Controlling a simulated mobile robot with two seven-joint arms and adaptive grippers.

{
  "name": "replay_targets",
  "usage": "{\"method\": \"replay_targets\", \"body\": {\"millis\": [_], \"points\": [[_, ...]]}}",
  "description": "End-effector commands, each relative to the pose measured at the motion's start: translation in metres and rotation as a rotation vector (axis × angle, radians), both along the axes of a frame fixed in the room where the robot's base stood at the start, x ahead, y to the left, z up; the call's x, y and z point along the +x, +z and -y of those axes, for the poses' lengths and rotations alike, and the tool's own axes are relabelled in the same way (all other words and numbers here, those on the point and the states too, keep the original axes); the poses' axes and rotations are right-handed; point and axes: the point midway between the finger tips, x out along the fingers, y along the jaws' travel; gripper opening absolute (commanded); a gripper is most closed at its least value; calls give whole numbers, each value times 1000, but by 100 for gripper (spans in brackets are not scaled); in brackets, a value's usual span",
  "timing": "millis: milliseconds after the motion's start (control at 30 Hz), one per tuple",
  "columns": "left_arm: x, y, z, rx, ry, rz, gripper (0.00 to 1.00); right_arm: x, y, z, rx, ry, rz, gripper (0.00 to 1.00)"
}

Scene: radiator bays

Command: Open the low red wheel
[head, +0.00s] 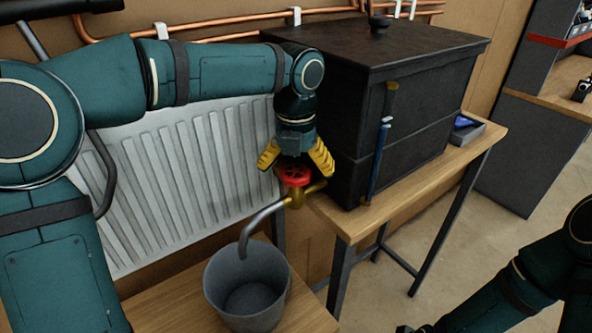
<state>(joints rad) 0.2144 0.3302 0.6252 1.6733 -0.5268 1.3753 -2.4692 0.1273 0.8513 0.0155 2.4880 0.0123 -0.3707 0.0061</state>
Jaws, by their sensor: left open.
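The red wheel (294,175) sits on top of a brass valve (297,196), low beside the white radiator (180,175). A grey spout (258,222) runs from the valve down into a grey bucket (248,285). My left gripper (296,163) points down from above, its yellow fingers spread on either side of the wheel. The fingers partly overlap the wheel's edge in this view, and I cannot tell whether they touch it. My right arm shows at the lower right, but its gripper cannot be made out.
A black cabinet (415,115) stands on a wooden table (400,200) just right of the valve. The bucket is on a low wooden surface (165,300). Copper pipes (230,22) run along the wall. Open floor lies at the right.

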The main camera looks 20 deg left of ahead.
Motion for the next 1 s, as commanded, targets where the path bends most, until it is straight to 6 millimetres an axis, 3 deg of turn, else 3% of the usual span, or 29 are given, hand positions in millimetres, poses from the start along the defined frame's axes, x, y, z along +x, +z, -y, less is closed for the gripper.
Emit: {"method": "replay_targets", "body": {"millis": [267,400,467,1000], "points": [[0,-1,0,0,0,-1,93,0,0,0,0,0,0,0],[0,-1,0,0,0,-1,44,0,0,0,0,0,0,0],[0,-1,0,0,0,-1,24,0,0,0,0,0,0,0],[-1,-1,0,1,82,-4,23,2,8,0,0,-4,5,0]]}}
